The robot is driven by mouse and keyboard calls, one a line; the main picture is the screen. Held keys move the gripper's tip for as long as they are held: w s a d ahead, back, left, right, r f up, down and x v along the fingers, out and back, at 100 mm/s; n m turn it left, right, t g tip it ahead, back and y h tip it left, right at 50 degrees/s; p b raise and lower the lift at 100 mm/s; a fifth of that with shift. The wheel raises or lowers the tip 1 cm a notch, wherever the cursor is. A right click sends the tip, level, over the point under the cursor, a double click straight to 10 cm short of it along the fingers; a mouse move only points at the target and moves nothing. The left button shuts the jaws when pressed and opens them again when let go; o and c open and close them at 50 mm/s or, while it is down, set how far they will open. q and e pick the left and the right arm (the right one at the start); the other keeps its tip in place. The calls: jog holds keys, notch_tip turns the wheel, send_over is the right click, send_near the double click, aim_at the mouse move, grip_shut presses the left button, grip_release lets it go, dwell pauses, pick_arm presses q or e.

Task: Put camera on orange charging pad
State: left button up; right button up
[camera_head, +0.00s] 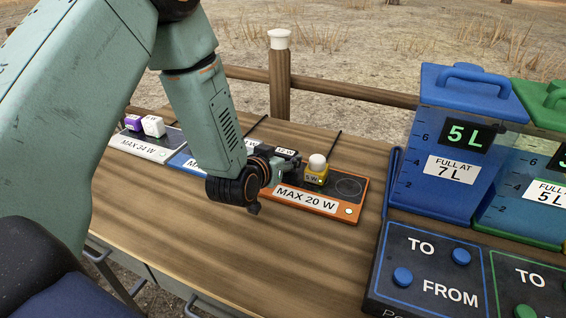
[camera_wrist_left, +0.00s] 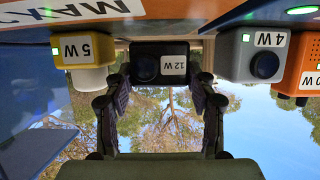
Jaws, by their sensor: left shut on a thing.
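A black box with a round lens and a 12 W label, which I take as the camera (camera_wrist_left: 147,66), is between my left gripper's (camera_wrist_left: 160,88) fingers in the upside-down left wrist view. The gripper is shut on it. In the head view my left gripper (camera_head: 275,166) is at the left end of the orange charging pad (camera_head: 300,204), marked MAX 20 W. The camera (camera_head: 287,152) is partly hidden by the gripper there. I cannot tell whether it touches the pad. A yellow 5 W device (camera_head: 316,174) with a white top stands on the pad beside it. My right gripper is not in view.
A blue pad (camera_head: 181,160) and a white pad (camera_head: 140,149) with purple and white devices lie to the left. A grey 4 W device (camera_wrist_left: 252,55) is near the camera. Blue and green water tanks (camera_head: 452,160) stand at right. The front tabletop is clear.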

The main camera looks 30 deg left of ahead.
pick_arm(q)
jog(key=shift+w+a+f, duration=0.1)
jog(key=shift+f, duration=0.45)
jog(key=shift+w, duration=0.1)
jog(key=shift+f, duration=0.1)
jog(key=o, duration=1.3)
jog(key=shift+f, duration=0.1)
jog(key=shift+c, duration=0.2)
